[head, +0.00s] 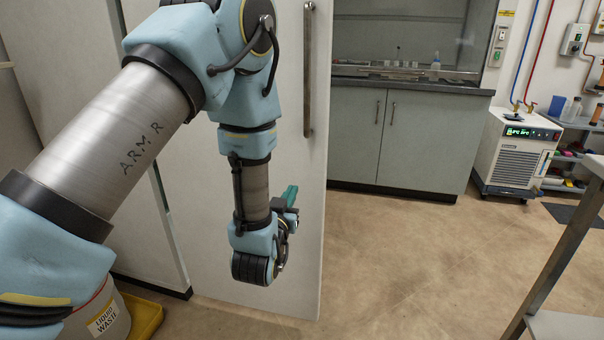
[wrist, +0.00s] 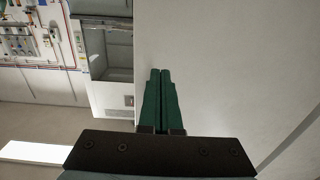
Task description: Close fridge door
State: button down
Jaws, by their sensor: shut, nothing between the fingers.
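The fridge door (head: 301,240) is a tall pale panel with a vertical metal handle (head: 308,70) near its right edge. It stands out at an angle from the cabinet front on the left, so it appears open; the space behind it is hidden. My gripper (head: 291,192) is in front of the lower part of the door's handle side, below the handle. Its green fingers are together and empty. In the wrist view the gripper (wrist: 160,72) points along the pale door face (wrist: 220,70), close to it; whether they touch I cannot tell.
A yellow tray (head: 147,315) with a liquid waste container (head: 105,318) sits on the floor at lower left. A grey bench cabinet (head: 420,140) and a white chiller (head: 508,155) stand at the back. A metal-legged table (head: 560,260) is at right. Open floor lies between.

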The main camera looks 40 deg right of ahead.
aim_at(304, 165)
jog(key=p+x, duration=0.2)
jog(key=x, duration=1)
jog(key=shift+w+p, duration=0.15)
jog(key=shift+p, duration=0.2)
